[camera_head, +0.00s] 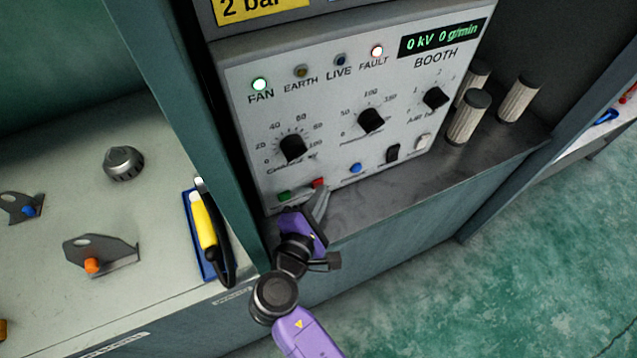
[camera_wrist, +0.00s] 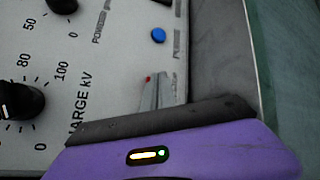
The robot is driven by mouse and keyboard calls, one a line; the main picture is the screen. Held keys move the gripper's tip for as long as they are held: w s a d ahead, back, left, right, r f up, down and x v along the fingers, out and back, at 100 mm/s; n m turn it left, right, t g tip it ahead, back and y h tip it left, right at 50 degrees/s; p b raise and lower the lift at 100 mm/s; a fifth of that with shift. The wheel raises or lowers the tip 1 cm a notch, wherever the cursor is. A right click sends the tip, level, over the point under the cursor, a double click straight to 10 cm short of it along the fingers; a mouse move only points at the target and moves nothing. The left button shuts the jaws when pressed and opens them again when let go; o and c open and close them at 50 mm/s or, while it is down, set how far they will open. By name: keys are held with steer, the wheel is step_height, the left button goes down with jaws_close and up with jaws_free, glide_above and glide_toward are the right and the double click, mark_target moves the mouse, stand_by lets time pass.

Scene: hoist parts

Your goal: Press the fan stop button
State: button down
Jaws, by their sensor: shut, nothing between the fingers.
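The control panel (camera_head: 350,110) carries a red button (camera_head: 319,182) at its lower left edge, with a green button (camera_head: 284,196) to its left. My gripper (camera_head: 323,194) is shut and empty, its fingertips right at the red button. In the wrist view a small part of the red button (camera_wrist: 148,78) shows beside the fingertips (camera_wrist: 158,82); the rest is hidden. I cannot tell whether the tips touch it. The FAN lamp (camera_head: 260,84) is lit greenish white.
A blue button (camera_head: 355,168), a black switch (camera_head: 392,153) and a white switch (camera_head: 422,142) sit to the right on the panel. Dark knobs (camera_head: 292,148) are above. Ribbed cylinders (camera_head: 468,118) stand at right. A yellow-handled tool (camera_head: 204,225) lies in a blue tray at left.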

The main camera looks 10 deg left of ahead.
steer(key=shift+w+a, duration=0.1)
steer(key=shift+w, duration=0.1)
steer(key=shift+s, duration=0.1)
stand_by(0.5)
steer(key=shift+s+d+p, duration=0.4)
steer(key=shift+s+d, duration=0.1)
steer(key=shift+s, duration=0.1)
steer(key=shift+s+d+p, duration=0.5)
steer(key=shift+s+d, duration=0.2)
steer(key=shift+s, duration=0.35)
steer(key=shift+s+d+p, duration=0.5)
steer(key=shift+s+d, duration=0.15)
steer(key=shift+s, duration=0.35)
